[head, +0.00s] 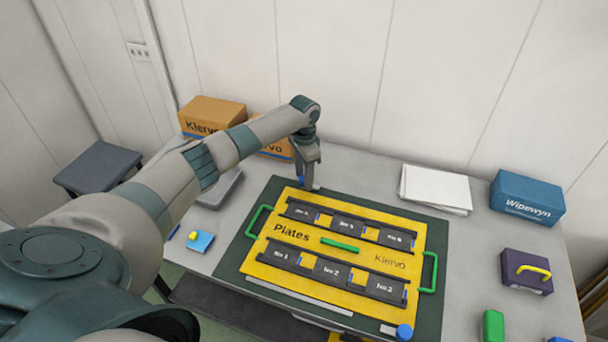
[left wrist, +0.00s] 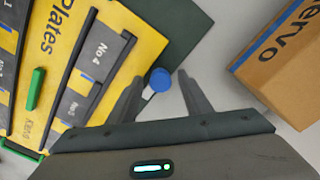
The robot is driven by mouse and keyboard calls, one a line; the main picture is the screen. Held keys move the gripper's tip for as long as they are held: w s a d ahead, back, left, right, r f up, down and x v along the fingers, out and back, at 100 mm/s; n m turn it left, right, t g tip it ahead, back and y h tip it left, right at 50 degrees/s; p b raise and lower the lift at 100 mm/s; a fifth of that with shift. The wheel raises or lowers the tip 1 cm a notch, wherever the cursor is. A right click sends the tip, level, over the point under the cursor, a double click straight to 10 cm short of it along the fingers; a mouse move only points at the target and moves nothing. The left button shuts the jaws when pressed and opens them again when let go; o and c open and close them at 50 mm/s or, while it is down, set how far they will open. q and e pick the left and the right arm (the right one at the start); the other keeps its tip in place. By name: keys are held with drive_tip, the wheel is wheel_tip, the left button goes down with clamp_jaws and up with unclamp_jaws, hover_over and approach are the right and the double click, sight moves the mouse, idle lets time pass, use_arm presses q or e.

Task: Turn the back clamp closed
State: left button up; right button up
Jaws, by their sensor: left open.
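The back clamp (left wrist: 160,79) shows in the left wrist view as a round blue knob with a short pale bar, beside the yellow plate board's edge near the No 4 plate. In the head view only a bit of its blue (head: 300,180) shows beside my gripper. My left gripper (head: 312,186) points down at the board's back edge. In the left wrist view its two fingers are apart, with the knob between their tips; I cannot tell whether they touch it. The yellow board (head: 375,258) holds black numbered plates in two rows. My right gripper is not in view.
A front blue knob with a pale bar (head: 404,332) sits at the board's front edge. Green handles (head: 428,272) stand at the board's sides. Cardboard boxes (head: 212,112) stand behind left. A paper stack (head: 435,188), a blue box (head: 527,197) and a purple box (head: 527,272) stand right.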

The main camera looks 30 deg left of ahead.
use_arm(q)
drive_tip(key=c, duration=1.1)
drive_tip(key=shift+o, duration=0.2)
drive_tip(key=shift+m, duration=0.3)
drive_tip(key=m, duration=0.3)
drive_tip(key=shift+w, duration=0.1)
drive_tip(key=m, duration=0.4)
drive_tip(key=shift+m, duration=0.4)
drive_tip(key=m+b, duration=0.1)
drive_tip(key=m, duration=0.4)
drive_tip(key=m+b, duration=0.1)
drive_tip(key=m, duration=0.3)
drive_tip(key=shift+w+r, duration=0.1)
drive_tip(key=shift+m, duration=0.4)
